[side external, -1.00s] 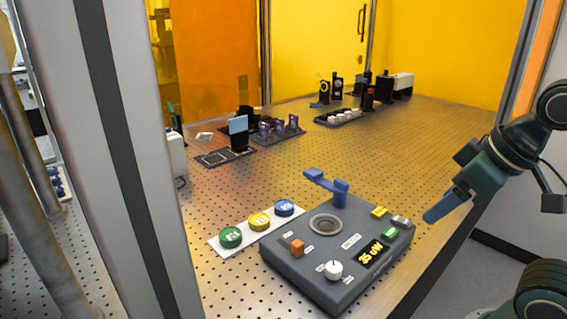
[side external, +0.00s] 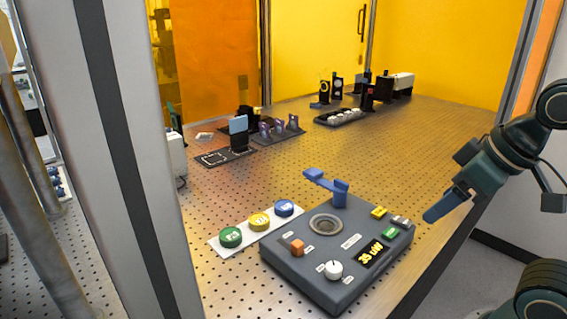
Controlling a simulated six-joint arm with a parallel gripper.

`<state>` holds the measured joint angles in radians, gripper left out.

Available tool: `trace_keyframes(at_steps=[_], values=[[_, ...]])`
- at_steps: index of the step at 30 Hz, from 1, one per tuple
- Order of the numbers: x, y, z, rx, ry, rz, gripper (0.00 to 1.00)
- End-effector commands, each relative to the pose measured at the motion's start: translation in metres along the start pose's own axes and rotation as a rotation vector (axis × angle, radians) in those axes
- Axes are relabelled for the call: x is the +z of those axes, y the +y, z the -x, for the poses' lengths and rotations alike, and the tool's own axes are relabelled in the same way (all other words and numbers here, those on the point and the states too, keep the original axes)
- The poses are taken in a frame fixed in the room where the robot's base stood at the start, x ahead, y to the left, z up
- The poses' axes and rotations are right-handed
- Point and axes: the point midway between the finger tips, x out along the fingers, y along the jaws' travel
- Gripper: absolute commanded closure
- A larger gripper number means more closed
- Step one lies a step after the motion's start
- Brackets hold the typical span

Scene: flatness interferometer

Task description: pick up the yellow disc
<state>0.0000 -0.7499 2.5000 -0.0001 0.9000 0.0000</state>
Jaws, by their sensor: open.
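The yellow disc (side external: 259,221) sits in the middle of a white strip (side external: 227,250) on the perforated metal table. A green disc (side external: 231,237) is on its near left and a blue disc (side external: 284,208) on its far right. My gripper (side external: 434,214) is at the right, with blue fingers pointing down and left. It is open and empty, well apart from the yellow disc, with the grey control box between them. The gap between the fingers is hard to see from this side.
The grey control box (side external: 312,282) has a round recess (side external: 325,225), a raised blue arm (side external: 327,183), an orange switch (side external: 297,247), a white knob (side external: 333,270) and a lit display. Optics mounts (side external: 280,128) stand farther back. A grey post (side external: 112,120) fills the left foreground. The table's middle is clear.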

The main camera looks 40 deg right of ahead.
Motion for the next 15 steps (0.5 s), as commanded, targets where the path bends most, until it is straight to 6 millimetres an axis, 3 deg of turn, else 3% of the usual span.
trace_keyframes(at_steps=[15], values=[[-0.0080,-0.0015,-0.0003,-0.005,-0.004,0.016,0.28]])
